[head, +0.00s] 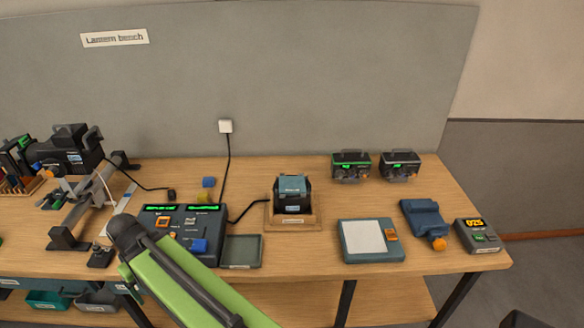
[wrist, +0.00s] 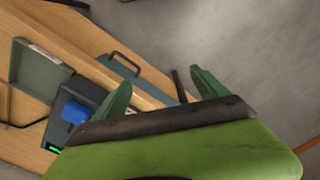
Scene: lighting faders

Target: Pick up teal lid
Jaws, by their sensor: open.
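A small teal lid (head: 292,184) appears to sit on top of a dark boxy device in a wooden cradle, at mid-bench in the head view. The lid does not show in the wrist view. My gripper (wrist: 162,92) is open, its two green fingers apart with nothing between them. It hangs near the bench's front edge, off to the left of the lid and nearer the front.
A control console (head: 185,225) with a blue block (wrist: 75,112) and a grey tray (head: 242,251) lie left of the cradle (head: 293,225). A scale-like pad (head: 370,240) lies to its right. A dark bar handle (wrist: 122,64) shows near the bench edge.

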